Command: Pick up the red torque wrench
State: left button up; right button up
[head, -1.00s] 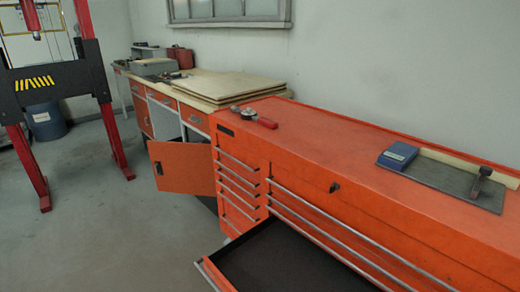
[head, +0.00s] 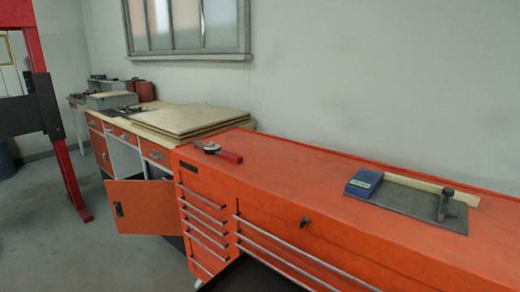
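The red torque wrench (head: 230,156) lies on top of the orange tool cabinet (head: 285,178), near its far left end. Its red handle points to the right and toward me, and a grey round head or dial is at its left end. Nothing touches it from above. Neither of my grippers shows in the head view.
A dark tray with a blue box (head: 364,183) and an upright dark tool (head: 444,204) sits on the cabinet's right part. A drawer (head: 262,276) stands open at the front. An orange cupboard door (head: 142,206) is open on the workbench. A red press frame (head: 70,178) stands at left.

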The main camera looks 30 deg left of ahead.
aim_at(216, 150)
jog(key=j+z, duration=0.35)
jog(key=j, duration=0.35)
jog(key=j+z, duration=0.4)
jog(key=j, duration=0.35)
jog(key=k+j+z, duration=0.1)
jog(key=j+z, duration=0.25)
jog(key=j, duration=0.35)
